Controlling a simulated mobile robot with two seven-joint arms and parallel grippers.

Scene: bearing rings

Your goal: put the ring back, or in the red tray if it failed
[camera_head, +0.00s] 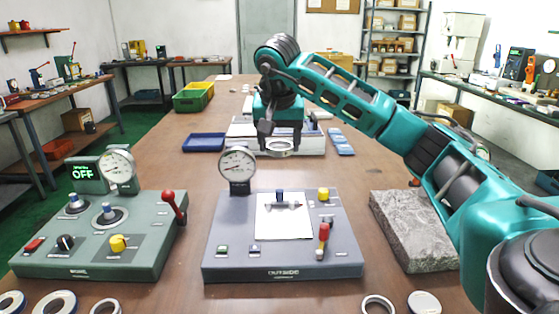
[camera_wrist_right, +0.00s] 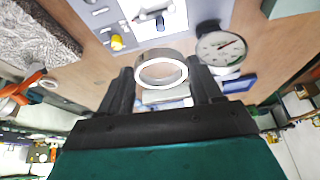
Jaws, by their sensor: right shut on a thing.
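My right gripper (camera_head: 278,140) is shut on a metal ring (camera_head: 279,147) and holds it in the air above the middle of the table. In the right wrist view the ring (camera_wrist_right: 160,70) sits between the two fingertips (camera_wrist_right: 161,82), its open face toward the camera. Several other rings lie at the table's near edge, among them one at the left (camera_head: 55,303) and one at the right (camera_head: 378,305). No red tray can be made out. My left gripper is not in view.
A grey gauge station (camera_head: 282,262) stands in front, with a dial gauge (camera_head: 237,165) and levers. A green station (camera_head: 95,262) with an OFF display is at the left. A granite block (camera_head: 410,230) lies at the right. A blue tray (camera_head: 204,142) is behind.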

